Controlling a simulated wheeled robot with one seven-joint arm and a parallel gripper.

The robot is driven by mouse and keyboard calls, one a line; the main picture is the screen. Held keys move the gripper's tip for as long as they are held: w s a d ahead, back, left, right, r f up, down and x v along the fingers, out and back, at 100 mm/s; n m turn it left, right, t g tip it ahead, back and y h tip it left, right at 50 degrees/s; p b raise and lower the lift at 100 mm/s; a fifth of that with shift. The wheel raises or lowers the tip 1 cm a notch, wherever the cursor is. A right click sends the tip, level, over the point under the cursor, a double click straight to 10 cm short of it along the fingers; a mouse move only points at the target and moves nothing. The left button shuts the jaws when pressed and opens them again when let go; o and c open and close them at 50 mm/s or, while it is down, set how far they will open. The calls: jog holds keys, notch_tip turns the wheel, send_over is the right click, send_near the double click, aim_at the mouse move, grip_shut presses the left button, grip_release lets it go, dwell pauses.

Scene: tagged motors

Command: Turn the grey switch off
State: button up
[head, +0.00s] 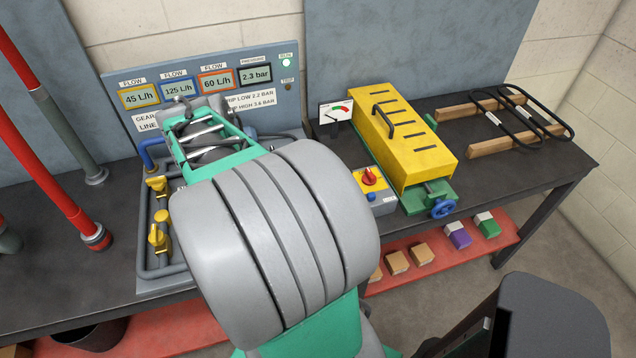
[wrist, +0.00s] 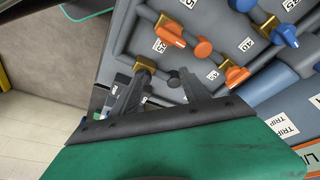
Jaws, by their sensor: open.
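My gripper (wrist: 162,76) is open in the wrist view, its two dark fingers apart in front of a grey valve panel (wrist: 205,20). I see nothing clearly held between the fingers. In the head view my arm covers much of the panel, and I cannot make out the fingers. No separate grey switch can be told for certain. A grey box (head: 381,202) carries a red rotary knob (head: 369,176) on a yellow plate, right of my arm.
Orange valve handles (wrist: 169,33) and blue ones (wrist: 284,36) stick out close to my gripper. A yellow slotted cover (head: 405,140) stands on the dark bench (head: 475,175). Yellow valves (head: 160,238) and pipes stand left of my arm. The bench's front right is clear.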

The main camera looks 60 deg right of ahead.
jog(key=s+d+m+g, duration=0.3)
jog(key=s+d+m, duration=0.6)
jog(key=p+x, duration=0.1)
jog(key=x, duration=0.7)
jog(key=shift+w+f, duration=0.1)
jog(key=shift+f, duration=0.05)
jog(key=shift+c, duration=0.3)
grip_shut()
